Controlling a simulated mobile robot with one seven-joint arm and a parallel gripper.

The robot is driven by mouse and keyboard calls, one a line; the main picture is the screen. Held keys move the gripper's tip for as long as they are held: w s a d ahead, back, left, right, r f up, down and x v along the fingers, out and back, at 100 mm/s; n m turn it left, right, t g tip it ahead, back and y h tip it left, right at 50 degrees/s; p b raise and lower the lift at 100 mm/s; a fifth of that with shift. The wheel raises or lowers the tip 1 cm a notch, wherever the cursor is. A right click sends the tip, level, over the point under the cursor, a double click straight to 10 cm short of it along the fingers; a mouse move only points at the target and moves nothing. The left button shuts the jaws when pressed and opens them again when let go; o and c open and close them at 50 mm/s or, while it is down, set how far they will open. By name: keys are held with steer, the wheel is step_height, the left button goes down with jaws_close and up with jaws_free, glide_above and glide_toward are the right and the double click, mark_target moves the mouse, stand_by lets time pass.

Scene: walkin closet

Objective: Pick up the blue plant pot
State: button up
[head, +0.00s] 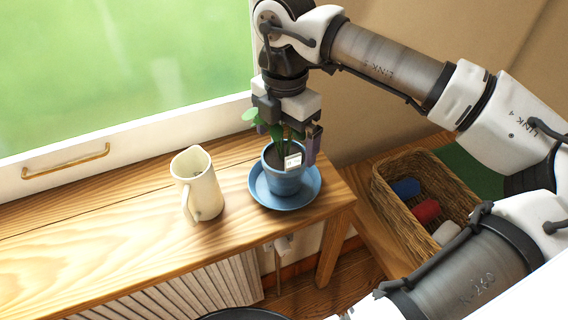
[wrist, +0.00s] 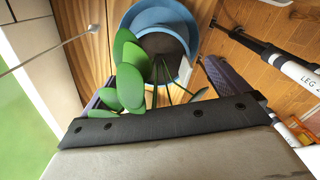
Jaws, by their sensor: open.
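The blue plant pot (head: 284,180) stands upright on a blue saucer (head: 257,189) near the right end of a wooden bench. It holds dark soil and a green leafy plant, with a small white tag at its rim. My gripper (head: 290,135) is above the pot, pointing down around the plant. In the wrist view the pot (wrist: 187,40) lies beyond and between my open fingers (wrist: 157,88), with green leaves (wrist: 131,75) between them. The fingers hold nothing that I can see. One finger is mostly hidden behind the plant in the head view.
A cream pitcher (head: 199,184) stands left of the pot on the bench (head: 130,215). A window with a white sill (head: 120,145) is behind. A wicker basket (head: 385,195) with rolled coloured items is at the right. A radiator (head: 200,290) is below the bench.

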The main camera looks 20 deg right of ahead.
mark_target(285, 155)
steer(key=shift+w+f+p, duration=0.15)
steer(key=shift+f+p, duration=1.05)
steer(key=shift+f, duration=2.3)
steer(key=shift+r, duration=0.1)
steer(key=c, duration=1.3)
